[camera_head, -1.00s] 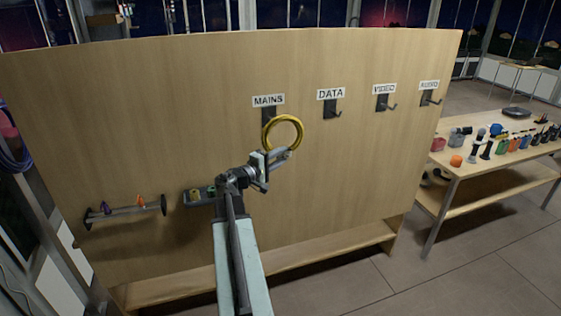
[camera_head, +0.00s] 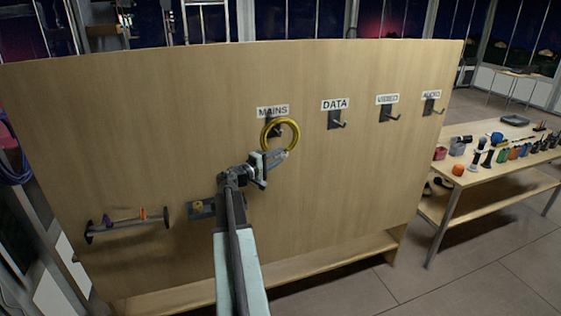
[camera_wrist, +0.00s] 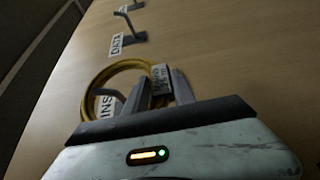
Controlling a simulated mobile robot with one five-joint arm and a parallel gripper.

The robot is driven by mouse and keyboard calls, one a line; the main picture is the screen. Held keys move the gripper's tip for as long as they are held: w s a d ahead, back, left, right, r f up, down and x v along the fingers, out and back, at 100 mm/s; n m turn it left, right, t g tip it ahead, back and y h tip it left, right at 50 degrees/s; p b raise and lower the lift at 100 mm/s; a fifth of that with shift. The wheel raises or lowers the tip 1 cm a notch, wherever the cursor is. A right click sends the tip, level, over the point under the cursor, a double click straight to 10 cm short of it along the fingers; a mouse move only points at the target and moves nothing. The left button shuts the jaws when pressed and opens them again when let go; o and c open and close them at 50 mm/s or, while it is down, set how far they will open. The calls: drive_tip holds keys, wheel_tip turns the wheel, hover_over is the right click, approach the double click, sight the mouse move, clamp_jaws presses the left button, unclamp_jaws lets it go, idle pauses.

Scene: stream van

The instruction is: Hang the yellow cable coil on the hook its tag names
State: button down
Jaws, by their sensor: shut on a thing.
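The yellow cable coil (camera_head: 298,134) is held upright at its lower edge in my gripper (camera_head: 283,153), in front of the board under the MAINS label (camera_head: 272,111). The MAINS hook (camera_head: 275,131) shows through the ring; I cannot tell whether the coil touches it. In the wrist view the coil (camera_wrist: 95,82) passes by my gripper's fingers (camera_wrist: 160,90). A small tag (camera_wrist: 161,79) is on the coil by the fingers; its print is too small to read surely.
DATA (camera_head: 335,120), VIDEO (camera_head: 390,115) and AUDIO (camera_head: 430,107) hooks are empty to the right. A rail (camera_head: 125,224) and a small holder (camera_head: 201,209) are at lower left. A cluttered table (camera_head: 470,181) stands right.

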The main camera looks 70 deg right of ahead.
drive_tip(key=shift+w+d, duration=0.75)
drive_tip(key=shift+d, duration=0.25)
drive_tip(key=shift+w+a+f+b, duration=0.15)
drive_tip(key=shift+w+f+b, duration=0.15)
drive_tip(key=shift+f+b, duration=0.6)
drive_tip(key=shift+s+f+b, duration=0.3)
drive_tip(key=shift+f+b, duration=0.25)
drive_tip(key=c, duration=1)
unclamp_jaws()
drive_tip(key=shift+o, duration=0.2)
